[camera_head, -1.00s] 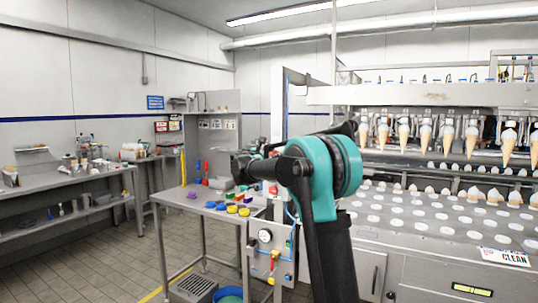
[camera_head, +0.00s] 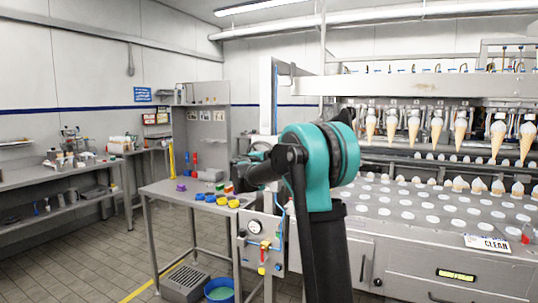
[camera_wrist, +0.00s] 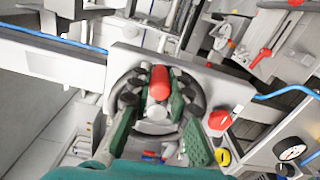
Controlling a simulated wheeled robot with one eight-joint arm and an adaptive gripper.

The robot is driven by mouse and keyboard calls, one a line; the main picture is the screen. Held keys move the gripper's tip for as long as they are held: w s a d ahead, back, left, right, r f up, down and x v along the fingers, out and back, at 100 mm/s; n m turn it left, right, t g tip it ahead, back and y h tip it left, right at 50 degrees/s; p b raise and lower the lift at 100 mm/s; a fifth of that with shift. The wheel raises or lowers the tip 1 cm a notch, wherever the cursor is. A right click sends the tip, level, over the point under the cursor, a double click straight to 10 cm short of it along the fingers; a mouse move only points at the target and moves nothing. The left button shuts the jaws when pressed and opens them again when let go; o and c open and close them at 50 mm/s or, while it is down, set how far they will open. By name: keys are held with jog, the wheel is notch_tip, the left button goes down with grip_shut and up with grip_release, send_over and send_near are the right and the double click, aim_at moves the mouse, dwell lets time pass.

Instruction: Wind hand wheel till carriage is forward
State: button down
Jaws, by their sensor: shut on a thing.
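In the wrist view, a dark round hand wheel (camera_wrist: 192,88) is mounted on a light grey plate, with a red handle (camera_wrist: 159,82) near its middle. The green fingers of my gripper (camera_wrist: 158,100) reach over the wheel, one on each side of the red handle, and are shut on it. In the head view my gripper (camera_head: 246,172) is small and partly hidden behind my teal arm joint. A row of grippers holding cones (camera_head: 436,127) hangs under a long beam (camera_head: 420,85) at the right. Which part is the carriage is not clear.
A red button (camera_wrist: 219,120) and a yellow-red knob (camera_wrist: 223,157) sit close to the wheel. A gauge panel (camera_head: 262,240) stands below my arm. A steel table (camera_head: 165,190) with coloured caps is to its left. Open tiled floor lies at lower left.

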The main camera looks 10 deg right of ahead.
jog(key=w+a+f+m, duration=0.1)
jog(key=f+m, duration=0.3)
jog(key=m, duration=0.4)
jog(key=w+a+f+m, duration=0.1)
jog(key=f+m, duration=0.3)
jog(key=m, duration=0.4)
jog(key=shift+w+a+f+m, duration=0.2)
jog(key=shift+w+a+m, duration=0.2)
jog(key=shift+a, duration=0.45)
jog(key=c, duration=1.4)
grip_release()
jog(key=shift+s, duration=0.1)
jog(key=v, duration=1.2)
